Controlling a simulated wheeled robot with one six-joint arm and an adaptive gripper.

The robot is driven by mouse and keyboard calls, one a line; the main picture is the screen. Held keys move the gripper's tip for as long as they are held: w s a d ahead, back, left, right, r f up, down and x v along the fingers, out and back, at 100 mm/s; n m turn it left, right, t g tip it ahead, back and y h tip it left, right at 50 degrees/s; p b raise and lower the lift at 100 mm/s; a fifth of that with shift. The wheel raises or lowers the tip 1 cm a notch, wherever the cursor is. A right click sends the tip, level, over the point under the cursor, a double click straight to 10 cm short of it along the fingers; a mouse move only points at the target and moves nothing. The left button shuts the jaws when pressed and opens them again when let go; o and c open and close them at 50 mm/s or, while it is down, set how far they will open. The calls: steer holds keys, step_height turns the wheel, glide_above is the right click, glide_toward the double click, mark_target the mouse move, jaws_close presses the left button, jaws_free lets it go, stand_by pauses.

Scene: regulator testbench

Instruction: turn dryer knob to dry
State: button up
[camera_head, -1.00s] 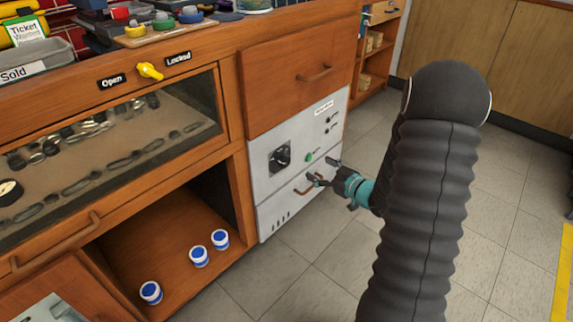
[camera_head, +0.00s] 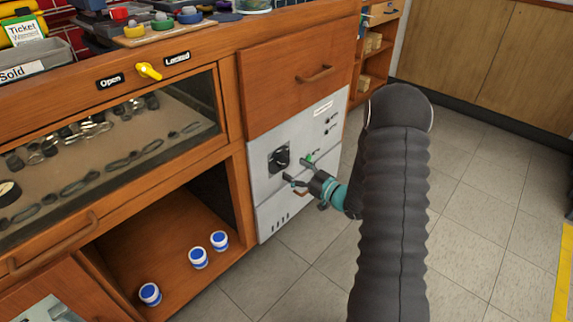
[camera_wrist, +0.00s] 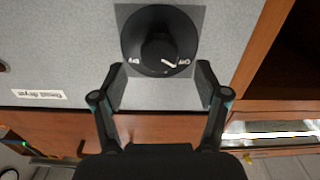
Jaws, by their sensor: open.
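The dryer (camera_head: 265,190) is a light grey panel unit set in the wooden bench. Its black round knob (camera_head: 280,159) is on the front at the left. In the wrist view the knob (camera_wrist: 158,40) is at the top centre on a dark square plate, upside down. A white mark on it slants toward the small label on the right; another label is on the left. My gripper (camera_head: 296,171) is open and empty just in front of the knob. In the wrist view its fingertips (camera_wrist: 159,78) stand apart below and either side of the knob, seemingly not touching it.
A green button (camera_head: 309,157) is right of the knob. A wooden drawer (camera_head: 295,85) with a handle is above the dryer. An open shelf at left holds blue-and-white jars (camera_head: 198,257). The tiled floor (camera_head: 465,215) at right is clear.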

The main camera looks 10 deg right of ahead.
mark_target(286, 164)
steer(key=shift+x, duration=2.1)
steer(key=c, duration=1.2)
steer(key=shift+o, duration=0.2)
